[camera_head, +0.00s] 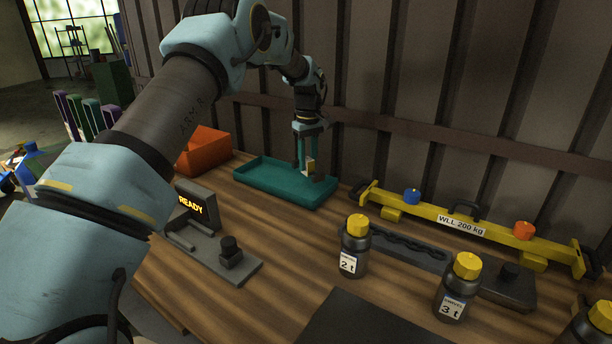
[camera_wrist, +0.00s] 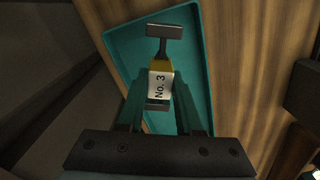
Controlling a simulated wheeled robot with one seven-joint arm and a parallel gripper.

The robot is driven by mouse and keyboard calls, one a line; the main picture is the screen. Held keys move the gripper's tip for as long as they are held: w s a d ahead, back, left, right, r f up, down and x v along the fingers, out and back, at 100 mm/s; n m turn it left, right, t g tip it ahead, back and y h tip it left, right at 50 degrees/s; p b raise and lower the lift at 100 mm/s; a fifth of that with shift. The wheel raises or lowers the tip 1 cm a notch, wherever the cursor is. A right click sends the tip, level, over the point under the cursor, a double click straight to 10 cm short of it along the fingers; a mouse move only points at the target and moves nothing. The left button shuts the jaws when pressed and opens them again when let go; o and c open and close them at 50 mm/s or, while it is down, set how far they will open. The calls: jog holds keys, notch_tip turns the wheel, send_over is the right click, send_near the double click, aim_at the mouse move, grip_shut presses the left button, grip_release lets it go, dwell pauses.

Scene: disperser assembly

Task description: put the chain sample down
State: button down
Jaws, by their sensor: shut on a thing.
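The chain sample (camera_wrist: 160,80) is a grey piece with wide ends and a yellow middle bearing a white "No. 3" label. In the wrist view it lies between the two fingers of my gripper (camera_wrist: 158,105), which is shut on it. In the head view my gripper (camera_head: 311,168) points down over the teal tray (camera_head: 262,193), with the sample (camera_head: 309,167) between its fingertips. The sample is over the tray's inside, near its right end. I cannot tell whether it touches the tray floor.
An orange bin (camera_head: 205,149) stands behind left of the tray. A device reading "READY" (camera_head: 191,207) is in front. A yellow beam marked "WLL 200 kg" (camera_head: 462,223) lies right, with bottles marked 2 t (camera_head: 354,248) and 3 t (camera_head: 456,288) before it. The tray's left part is empty.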

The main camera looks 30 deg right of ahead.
jog(key=shift+f+p, duration=0.8)
jog(key=shift+f, duration=2)
jog(key=shift+f, duration=0.15)
jog(key=c, duration=0.6)
grip_release()
jog(key=shift+a, duration=0.1)
